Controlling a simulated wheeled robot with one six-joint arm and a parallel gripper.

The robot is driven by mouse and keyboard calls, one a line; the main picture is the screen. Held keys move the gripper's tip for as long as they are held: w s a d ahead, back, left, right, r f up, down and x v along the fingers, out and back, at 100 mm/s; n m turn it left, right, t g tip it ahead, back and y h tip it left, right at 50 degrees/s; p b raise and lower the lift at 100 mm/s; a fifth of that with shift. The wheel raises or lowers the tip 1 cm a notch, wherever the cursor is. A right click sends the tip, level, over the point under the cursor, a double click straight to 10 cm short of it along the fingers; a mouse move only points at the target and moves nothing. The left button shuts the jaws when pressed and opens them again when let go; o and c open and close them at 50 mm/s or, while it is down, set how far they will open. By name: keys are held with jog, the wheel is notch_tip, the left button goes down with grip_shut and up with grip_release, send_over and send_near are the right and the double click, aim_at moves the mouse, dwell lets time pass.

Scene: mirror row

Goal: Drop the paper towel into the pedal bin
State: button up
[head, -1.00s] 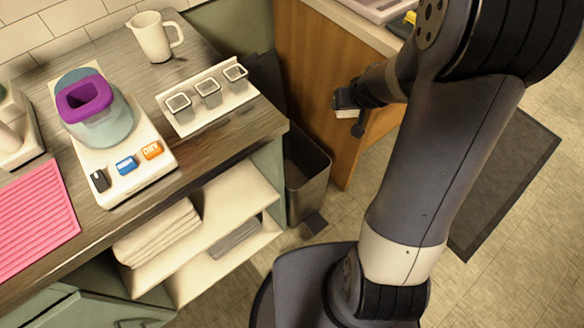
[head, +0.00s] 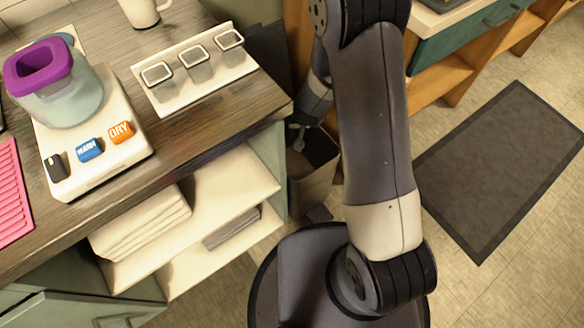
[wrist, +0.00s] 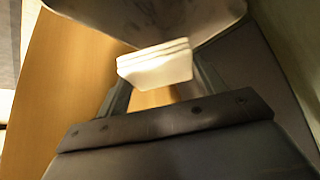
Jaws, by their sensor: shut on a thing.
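The paper towel (wrist: 155,66) is a small white folded stack in the wrist view. My gripper (wrist: 155,80) is shut on it, with one finger at each side. In the head view my gripper (head: 298,140) reaches down at the mouth of the pedal bin (head: 306,192). The bin is a dark grey, open-topped box on the floor beside the counter end, partly hidden by my arm. In the head view the towel is too small to make out clearly. I cannot tell whether it is below the bin's rim.
The wooden counter (head: 205,115) stands left of the bin, with white shelves (head: 235,190) below. A wooden cabinet is right of the bin. A dark mat (head: 500,165) lies on open floor.

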notch_tip(320, 180, down, 5)
jog(key=b, duration=0.4)
jog(key=shift+r, duration=0.2)
jog(key=o, duration=0.9)
jog(key=shift+o, duration=0.2)
jog(key=shift+r, duration=0.15)
jog(key=p+v, duration=0.5)
jog(key=v, duration=0.5)
jog(key=shift+s+r, duration=0.25)
jog(key=shift+w+f, duration=0.1)
jog(key=shift+f, duration=0.05)
